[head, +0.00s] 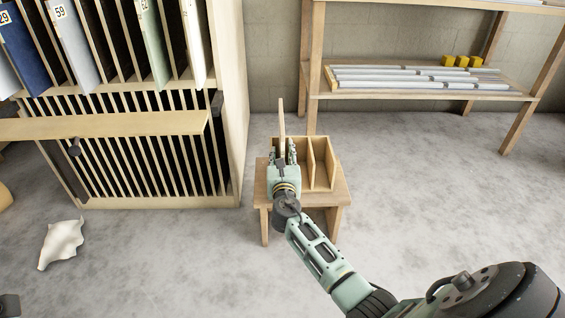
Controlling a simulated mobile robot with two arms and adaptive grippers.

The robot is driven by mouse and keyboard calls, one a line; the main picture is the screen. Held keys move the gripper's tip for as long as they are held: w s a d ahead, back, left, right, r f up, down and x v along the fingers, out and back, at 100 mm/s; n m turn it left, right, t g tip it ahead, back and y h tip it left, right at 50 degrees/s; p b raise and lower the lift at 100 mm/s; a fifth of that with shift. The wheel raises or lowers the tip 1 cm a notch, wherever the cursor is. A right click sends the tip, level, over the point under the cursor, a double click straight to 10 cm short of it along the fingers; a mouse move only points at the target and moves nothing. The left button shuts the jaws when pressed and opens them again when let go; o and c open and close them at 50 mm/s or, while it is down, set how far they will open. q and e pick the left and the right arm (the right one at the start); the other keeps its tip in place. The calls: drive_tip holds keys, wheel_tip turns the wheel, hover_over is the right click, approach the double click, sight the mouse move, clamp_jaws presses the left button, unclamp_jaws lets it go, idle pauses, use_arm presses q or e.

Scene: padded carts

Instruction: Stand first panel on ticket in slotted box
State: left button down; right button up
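A slotted box (320,163) of light wood, with upright dividers, stands on a small wooden stool (343,192). A thin pale panel (281,118) stands upright, seen nearly edge-on, at the left part of the box and rises well above it. My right gripper (282,156) is at the box's left front. Its fingers are on either side of the panel and look spread, with space beside it. The panel's lower end is hidden by the gripper, so I cannot tell how it sits in its slot. No ticket can be made out.
A tall slotted rack (228,100) at left holds several numbered panels and has a wooden ledge (110,124) in front. A shelf (420,96) at back right bears metal bars and yellow blocks. A white cloth (61,243) lies on the floor. The floor right of the stool is clear.

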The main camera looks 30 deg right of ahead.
drive_tip(key=v, duration=1.1)
drive_tip(key=shift+s+a, duration=0.2)
drive_tip(key=shift+s, duration=0.05)
